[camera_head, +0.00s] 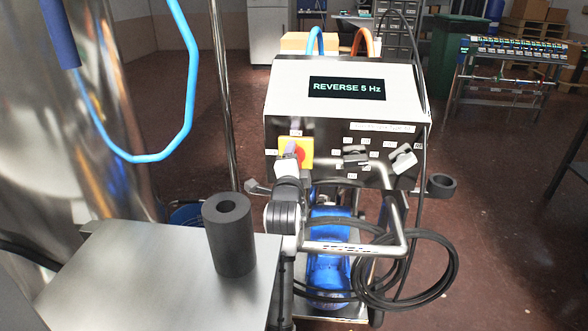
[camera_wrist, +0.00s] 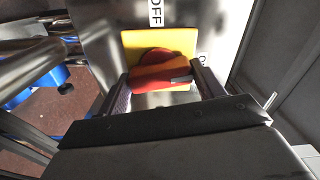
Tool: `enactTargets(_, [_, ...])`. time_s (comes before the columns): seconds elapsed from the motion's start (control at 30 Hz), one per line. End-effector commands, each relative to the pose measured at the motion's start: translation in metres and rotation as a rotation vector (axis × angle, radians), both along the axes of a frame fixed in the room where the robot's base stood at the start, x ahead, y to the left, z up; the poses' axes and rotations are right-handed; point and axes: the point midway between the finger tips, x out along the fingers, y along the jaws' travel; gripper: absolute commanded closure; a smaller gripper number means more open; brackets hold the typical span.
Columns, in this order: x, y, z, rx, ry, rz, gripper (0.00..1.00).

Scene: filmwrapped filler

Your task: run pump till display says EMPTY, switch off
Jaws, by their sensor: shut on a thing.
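The pump cart's steel control box (camera_head: 300,95) stands ahead in the head view. Its display (camera_head: 347,87) reads "REVERSE 5 Hz". A red rotary switch (camera_head: 301,152) on a yellow plate (camera_head: 304,142) is at the left of its front panel. My gripper (camera_head: 290,160) is shut on the switch. In the wrist view my gripper (camera_wrist: 164,86) has one finger on each side of the red switch (camera_wrist: 160,66), with "OFF" printed above the yellow plate (camera_wrist: 140,40). Two grey selector knobs (camera_head: 355,155) (camera_head: 403,158) sit further right. The blue pump motor (camera_head: 330,255) is below.
A steel table (camera_head: 120,275) at the front left carries a dark hollow cylinder (camera_head: 228,235). A large steel tank (camera_head: 100,120) with a blue hose (camera_head: 130,157) is at the left. Coiled black cable (camera_head: 440,285) hangs at the cart's right. Floor to the right is mostly clear.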

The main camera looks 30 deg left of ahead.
Motion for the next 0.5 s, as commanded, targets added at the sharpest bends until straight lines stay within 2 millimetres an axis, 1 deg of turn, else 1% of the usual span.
enactTargets(0.2, [0.0003,-0.0004,-0.0007,0.049,0.025,-0.001,0.55])
enactTargets(0.5, [0.0004,-0.0005,0.0000,0.063,0.031,-0.001,0.55])
